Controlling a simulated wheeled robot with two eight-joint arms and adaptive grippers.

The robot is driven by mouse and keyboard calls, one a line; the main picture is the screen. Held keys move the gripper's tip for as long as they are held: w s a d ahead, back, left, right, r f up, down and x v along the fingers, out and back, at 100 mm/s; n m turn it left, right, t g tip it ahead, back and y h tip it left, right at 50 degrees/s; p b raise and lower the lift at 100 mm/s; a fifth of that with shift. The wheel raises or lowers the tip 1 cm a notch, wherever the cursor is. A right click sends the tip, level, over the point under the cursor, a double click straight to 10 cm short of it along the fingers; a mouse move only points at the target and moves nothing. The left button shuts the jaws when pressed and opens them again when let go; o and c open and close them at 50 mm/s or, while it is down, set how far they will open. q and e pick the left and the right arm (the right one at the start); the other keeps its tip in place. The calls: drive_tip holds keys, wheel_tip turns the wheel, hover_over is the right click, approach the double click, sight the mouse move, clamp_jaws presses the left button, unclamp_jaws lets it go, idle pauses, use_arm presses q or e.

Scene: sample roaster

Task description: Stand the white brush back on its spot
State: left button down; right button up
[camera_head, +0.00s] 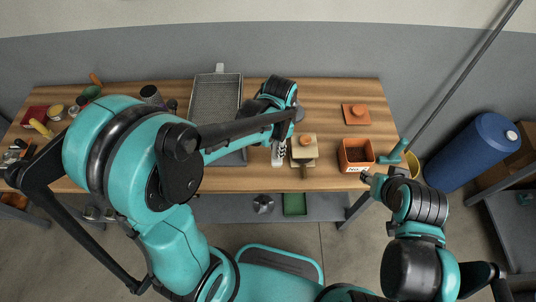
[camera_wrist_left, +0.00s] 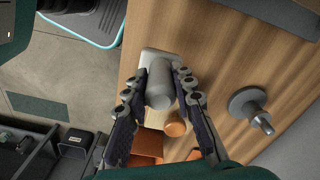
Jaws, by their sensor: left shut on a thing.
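My left gripper (camera_head: 281,150) is over the table near its front edge. In the left wrist view its dark fingers (camera_wrist_left: 160,92) are shut on both sides of a pale grey-white cylinder (camera_wrist_left: 159,82), which appears to be the white brush. A whitish flat piece (camera_wrist_left: 148,56) shows behind the cylinder; I cannot tell whether the two touch. The brush's lower end is hidden. A cream square piece (camera_head: 311,152) with an orange knob (camera_head: 305,140) lies just right of the gripper. My right gripper (camera_head: 372,180) is by the front edge, its fingers too small to read.
A grey knobbed piece (camera_wrist_left: 248,104) stands close behind the gripper. An orange bin (camera_head: 356,160) and an orange square with a knob (camera_head: 356,114) are to the right. A dark tray (camera_head: 213,103) lies to the left. A blue barrel (camera_head: 470,153) stands beyond the table.

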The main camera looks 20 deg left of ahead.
use_arm(q)
drive_tip(key=a+f, duration=0.1)
drive_tip(key=f, duration=0.1)
drive_tip(key=w+a+f+b, duration=0.1)
drive_tip(key=f, duration=0.1)
drive_tip(key=a+f+b, duration=0.1)
drive_tip(key=f, duration=0.1)
drive_tip(key=shift+w+a+f, duration=0.15)
drive_tip(key=shift+w+f, duration=0.05)
drive_tip(key=shift+w, duration=0.1)
drive_tip(key=shift+r, duration=0.1)
drive_tip(key=shift+f+b, duration=0.25)
drive_tip(key=shift+b, duration=0.1)
drive_tip(key=c, duration=1.3)
unclamp_jaws()
drive_tip(key=shift+r, duration=0.15)
